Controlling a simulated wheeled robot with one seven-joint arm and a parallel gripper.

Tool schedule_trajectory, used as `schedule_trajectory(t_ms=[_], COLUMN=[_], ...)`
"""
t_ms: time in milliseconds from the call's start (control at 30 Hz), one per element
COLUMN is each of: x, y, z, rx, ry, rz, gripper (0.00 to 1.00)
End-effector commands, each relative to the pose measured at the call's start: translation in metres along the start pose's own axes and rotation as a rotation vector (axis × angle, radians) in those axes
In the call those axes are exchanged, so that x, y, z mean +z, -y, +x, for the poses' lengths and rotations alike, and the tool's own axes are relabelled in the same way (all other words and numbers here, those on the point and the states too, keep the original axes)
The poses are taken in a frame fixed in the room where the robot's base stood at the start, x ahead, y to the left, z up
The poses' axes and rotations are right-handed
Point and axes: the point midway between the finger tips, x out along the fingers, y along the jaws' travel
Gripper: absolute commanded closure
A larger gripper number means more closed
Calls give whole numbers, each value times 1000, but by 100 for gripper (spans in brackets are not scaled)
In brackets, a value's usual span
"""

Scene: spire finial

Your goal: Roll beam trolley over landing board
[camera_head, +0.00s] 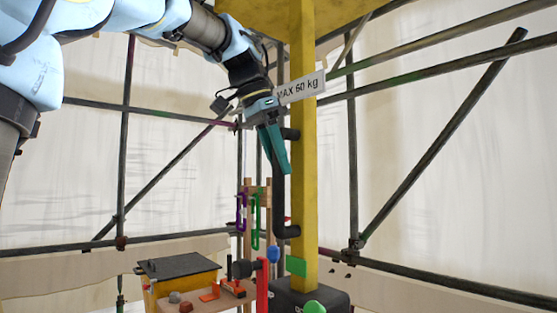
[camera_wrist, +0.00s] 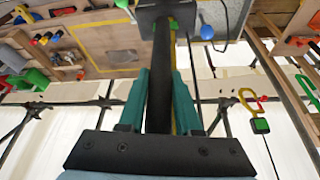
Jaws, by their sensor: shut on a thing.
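A yellow post (camera_head: 305,190) stands upright with a "MAX 60 kg" sign (camera_head: 300,88) on it. A black bar handle (camera_head: 279,208) is fixed along its left side. My gripper (camera_head: 286,168) has its teal fingers at the upper part of this handle. In the wrist view my gripper (camera_wrist: 159,76) is shut on the black handle (camera_wrist: 160,95), which runs between the two fingers. A yellow piece (camera_head: 262,14) at the top edge joins the post's top and is cut off. I cannot make out a beam trolley or a landing board with certainty.
A yellow box with a dark lid (camera_head: 178,268) and a small wooden table (camera_head: 205,300) with small items stand at lower left. A black base (camera_head: 310,296) with green and blue knobs is at the post's foot. Dark scaffold tubes (camera_head: 440,140) cross behind on the right.

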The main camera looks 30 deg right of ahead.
Motion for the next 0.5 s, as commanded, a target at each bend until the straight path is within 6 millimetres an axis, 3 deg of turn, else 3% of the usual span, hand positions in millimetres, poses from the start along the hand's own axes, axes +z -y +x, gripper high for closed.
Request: schedule_trajectory(t_ms=[433,467,500], x=[0,0,0], y=[4,4,4], z=[-2,-2,-2], rx=[-8,-8,-9], ry=[-3,-3,-3], rz=[-4,-4,-5], gripper=[100,64,60])
